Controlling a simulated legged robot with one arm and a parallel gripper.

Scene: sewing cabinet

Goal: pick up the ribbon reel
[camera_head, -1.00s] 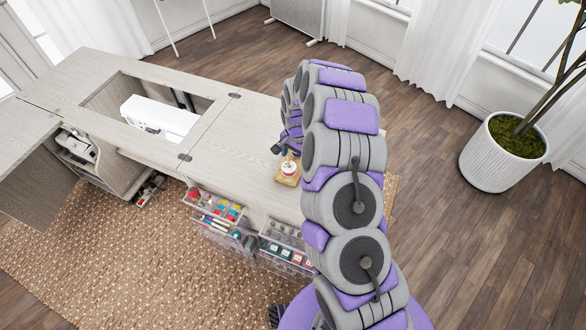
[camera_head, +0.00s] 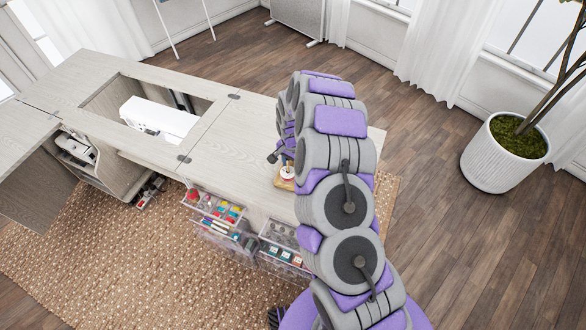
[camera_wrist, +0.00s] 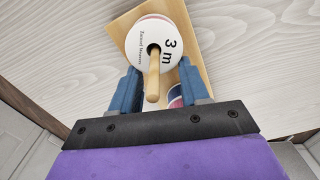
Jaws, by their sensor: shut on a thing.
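The ribbon reel (camera_wrist: 150,28) is a white disc printed "3 m" with a pinkish edge, seen face-on in the wrist view. A wooden peg (camera_wrist: 153,80) passes through its centre hole and points toward the camera. The reel is around the peg, over a wooden stand (camera_wrist: 203,72); any gap beneath it cannot be told. My gripper (camera_wrist: 157,68) has its blue fingers on both sides of the reel's near part and is shut on it. In the head view the reel (camera_head: 288,172) is small, and my arm partly hides the stand.
The cabinet top (camera_head: 240,140) is clear left of the stand. Open clear drawers (camera_head: 212,208) with sewing supplies jut out in front. A white planter (camera_head: 502,155) stands far right.

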